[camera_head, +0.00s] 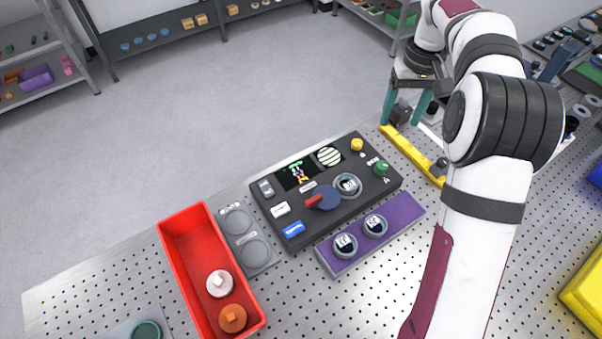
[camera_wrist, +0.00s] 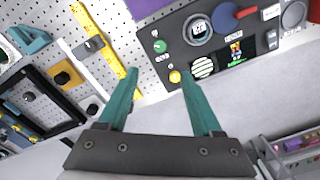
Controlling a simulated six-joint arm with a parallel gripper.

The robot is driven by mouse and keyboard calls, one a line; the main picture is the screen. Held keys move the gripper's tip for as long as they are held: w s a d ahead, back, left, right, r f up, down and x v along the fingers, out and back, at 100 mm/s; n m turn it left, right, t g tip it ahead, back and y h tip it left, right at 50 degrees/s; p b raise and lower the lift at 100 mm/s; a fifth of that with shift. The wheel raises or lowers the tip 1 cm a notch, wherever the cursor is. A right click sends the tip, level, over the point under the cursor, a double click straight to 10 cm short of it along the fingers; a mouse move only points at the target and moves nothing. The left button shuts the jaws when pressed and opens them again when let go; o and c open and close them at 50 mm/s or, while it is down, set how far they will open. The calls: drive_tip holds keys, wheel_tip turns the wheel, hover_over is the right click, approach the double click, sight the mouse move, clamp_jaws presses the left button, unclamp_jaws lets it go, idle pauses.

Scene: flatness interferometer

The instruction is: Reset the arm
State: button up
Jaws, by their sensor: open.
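My gripper (camera_head: 408,104) is at the upper right of the head view, over the back edge of the perforated table, beside the yellow strip. In the wrist view my gripper (camera_wrist: 158,100) shows two teal fingers spread wide with nothing between them. The dark control panel (camera_head: 293,229) stands in the middle of the table, with a red-handled blue knob (camera_head: 327,198), a small screen, a striped round display, and yellow and green buttons. In the wrist view the panel (camera_wrist: 177,44) lies beyond the fingertips. Part of the gripper is hidden by my arm in the head view.
A red bin (camera_head: 195,262) holds a white and an orange piece. A purple tray (camera_head: 334,264) carries two round parts. A grey plate with two round seats (camera_head: 262,266) lies beside the bin. A yellow strip (camera_head: 413,154) lies right of the panel. Shelves (camera_head: 75,48) stand behind.

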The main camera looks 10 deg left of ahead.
idle(0.3)
drive_tip(key=s+r+m, duration=0.2)
drive_tip(key=s+r, duration=0.3)
drive_tip(key=s, duration=0.6)
drive_tip(key=s+a+f+m, duration=0.1)
drive_tip(key=s+f+m, duration=0.1)
drive_tip(key=s, duration=1)
drive_tip(key=s+a+f+m+y, duration=0.1)
drive_tip(key=s+f+m, duration=0.2)
drive_tip(key=s, duration=1)
drive_tip(key=shift+a+m+y, duration=0.15)
drive_tip(key=shift+m+y, duration=0.15)
drive_tip(key=shift+m, duration=0.4)
